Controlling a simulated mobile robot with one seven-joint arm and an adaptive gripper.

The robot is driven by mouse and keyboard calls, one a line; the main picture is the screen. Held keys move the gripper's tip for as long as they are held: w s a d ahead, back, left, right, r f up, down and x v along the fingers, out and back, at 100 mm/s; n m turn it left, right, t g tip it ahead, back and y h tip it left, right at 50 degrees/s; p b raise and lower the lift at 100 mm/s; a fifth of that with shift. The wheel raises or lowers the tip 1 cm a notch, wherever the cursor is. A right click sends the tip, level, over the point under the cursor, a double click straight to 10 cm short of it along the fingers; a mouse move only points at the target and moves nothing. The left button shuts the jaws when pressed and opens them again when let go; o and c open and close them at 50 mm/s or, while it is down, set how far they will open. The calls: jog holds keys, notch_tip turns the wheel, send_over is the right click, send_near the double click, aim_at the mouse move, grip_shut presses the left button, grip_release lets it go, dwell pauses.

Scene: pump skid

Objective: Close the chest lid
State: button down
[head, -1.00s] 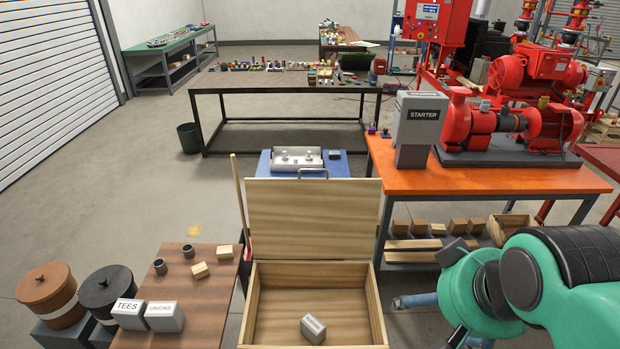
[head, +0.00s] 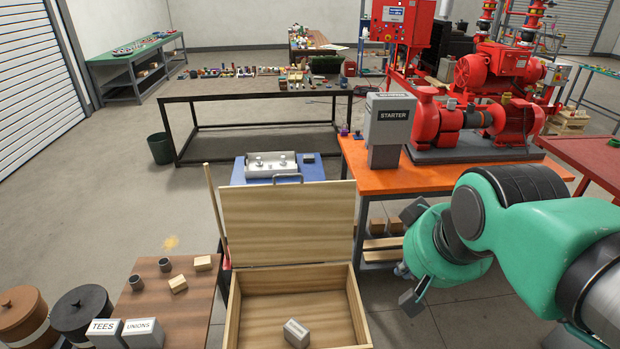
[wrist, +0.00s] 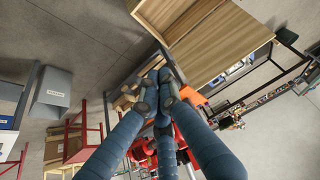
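The wooden chest (head: 233,308) stands in front of me at the bottom centre of the head view. Its lid (head: 288,222) stands up, open, at the chest's back edge, with a metal handle (head: 286,178) on its top edge. A grey labelled block (head: 296,333) lies inside. The lid (wrist: 218,48) and part of the chest (wrist: 165,14) show at the top of the wrist view. My gripper (wrist: 158,90) has blue fingers with grey tips bunched close together; nothing is seen between them. In the head view it is right of the chest, apart from it, mostly hidden behind my green wrist.
A brown table (head: 192,294) with small blocks and TEES and UNIONS boxes stands left of the chest. An orange bench (head: 352,178) with a STARTER box (head: 386,140) and red pumps stands behind right. A blue cart (head: 240,172) sits behind the lid. A broom handle (head: 214,205) rises beside the lid.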

jog(key=w+a+r+p, duration=0.1)
jog(key=w+r, duration=0.2)
jog(key=w, duration=0.8)
jog(key=w+r+p, duration=0.1)
jog(key=w+r, duration=0.3)
jog(key=w, duration=0.7)
jog(key=w+a+f+p, duration=0.2)
jog(key=w, duration=1.7)
jog(key=w+a+f, duration=0.1)
jog(key=w+f, duration=0.3)
jog(key=w, duration=0.3)
jog(key=w+a+f+p, duration=0.1)
jog(key=w+f, duration=0.2)
jog(key=w, duration=0.3)
jog(key=w+a+f, duration=0.1)
jog(key=w+f, duration=0.3)
jog(key=w, duration=0.3)
jog(key=shift+t, duration=0.3)
jog(key=w+a+x, duration=0.1)
jog(key=x, duration=0.6)
jog(key=a+r+p+x, duration=0.1)
jog(key=x, duration=0.5)
jog(key=w+a+p+x, duration=0.1)
jog(key=x, duration=0.6)
jog(key=shift+w, duration=0.5)
jog(key=shift+f, duration=0.15)
